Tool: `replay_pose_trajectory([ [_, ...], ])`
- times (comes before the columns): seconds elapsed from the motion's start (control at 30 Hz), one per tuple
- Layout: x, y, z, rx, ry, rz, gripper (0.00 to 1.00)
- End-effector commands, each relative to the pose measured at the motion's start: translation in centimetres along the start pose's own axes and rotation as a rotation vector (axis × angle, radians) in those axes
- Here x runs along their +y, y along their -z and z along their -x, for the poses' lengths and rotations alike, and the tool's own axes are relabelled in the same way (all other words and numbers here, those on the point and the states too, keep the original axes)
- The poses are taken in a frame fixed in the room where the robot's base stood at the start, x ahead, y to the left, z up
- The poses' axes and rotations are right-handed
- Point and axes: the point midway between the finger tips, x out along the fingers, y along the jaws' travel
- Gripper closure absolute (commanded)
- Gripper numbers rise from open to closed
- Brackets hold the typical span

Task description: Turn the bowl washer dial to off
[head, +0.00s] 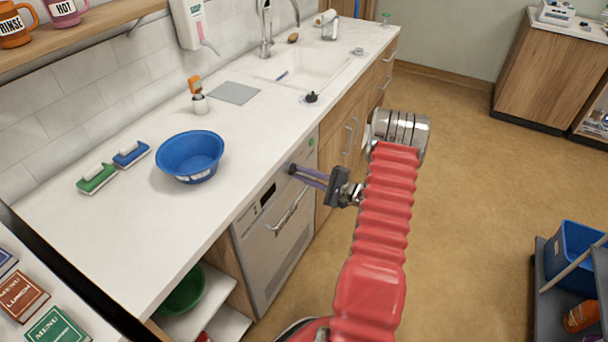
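The bowl washer (276,236) is a grey-beige front built in under the white counter, with a dark display and a bar handle. My gripper (294,171) reaches in from the right, its two purple fingers pointing left at the upper part of the washer front. A small dark shape shows at the fingertips; I cannot tell whether it is the dial or the dark finger ends. The dial's pointer and marks cannot be made out. I cannot tell whether the fingers touch or hold the dial. A small green mark (311,142) shows on the panel to the upper right.
The counter (120,220) overhangs the washer. A green bowl (183,290) sits on a shelf left of the washer. A grey cart (545,300) stands at right; open floor lies between.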

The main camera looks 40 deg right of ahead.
Motion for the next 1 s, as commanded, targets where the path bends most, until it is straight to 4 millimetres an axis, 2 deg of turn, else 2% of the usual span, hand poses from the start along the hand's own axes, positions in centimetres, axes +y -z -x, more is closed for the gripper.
replay_pose_trajectory([
  [0.2,-0.1,0.0,0.0,0.0,0.001,0.0,0.73],
  [0.57,-0.2,0.1,0.5,0.003,0.003,0.001,0.73],
  [0.77,-0.2,0.1,2.6,0.004,0.005,0.0,0.73],
  [1.0,-0.1,0.2,6.7,0.005,0.005,0.0,0.73],
])
